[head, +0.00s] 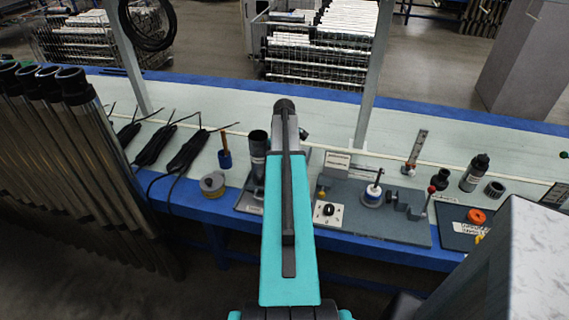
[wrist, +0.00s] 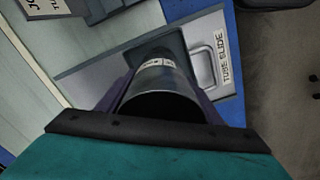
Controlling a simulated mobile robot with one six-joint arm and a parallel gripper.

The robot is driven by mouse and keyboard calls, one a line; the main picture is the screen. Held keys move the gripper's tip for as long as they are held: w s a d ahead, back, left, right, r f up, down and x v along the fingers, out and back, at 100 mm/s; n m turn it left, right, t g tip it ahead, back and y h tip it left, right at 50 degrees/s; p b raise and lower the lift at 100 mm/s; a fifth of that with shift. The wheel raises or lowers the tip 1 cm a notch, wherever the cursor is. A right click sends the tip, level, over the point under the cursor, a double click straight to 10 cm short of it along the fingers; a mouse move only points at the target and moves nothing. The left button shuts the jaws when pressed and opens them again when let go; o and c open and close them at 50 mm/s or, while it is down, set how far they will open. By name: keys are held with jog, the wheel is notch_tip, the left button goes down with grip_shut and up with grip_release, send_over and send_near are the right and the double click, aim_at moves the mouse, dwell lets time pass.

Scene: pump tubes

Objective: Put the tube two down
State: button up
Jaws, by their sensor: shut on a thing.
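In the wrist view my gripper (wrist: 162,96) is shut on a dark, shiny tube (wrist: 158,77) with a pale label band. The tube's round dark end faces the camera, with a finger along each side. Behind it is the grey tube slide plate (wrist: 205,45), with a metal handle and a "TUBE SLIDE" label. I cannot tell whether the tube touches the plate. In the head view a dark labelled tube (head: 258,148) shows upright just left of my teal arm, above the grey plate (head: 246,203). My arm hides the gripper there. I cannot read a tube number.
Several tall metal tubes (head: 85,150) stand at the left. Black cables (head: 185,150) and a yellowish roll (head: 212,184) lie on the blue-edged bench (head: 390,110). Right of my arm is a grey fixture board (head: 375,215) with small parts, then a dark bottle (head: 474,172).

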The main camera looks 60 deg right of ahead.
jog(key=shift+f, duration=0.25)
jog(key=shift+f, duration=0.1)
jog(key=o, duration=1.3)
jog(key=shift+r, duration=0.2)
notch_tip(320, 180, up, 12)
jog(key=b, duration=0.1)
jog(key=shift+b, duration=0.3)
jog(key=shift+s+f, duration=0.1)
jog(key=shift+f, duration=0.05)
dwell(0.5)
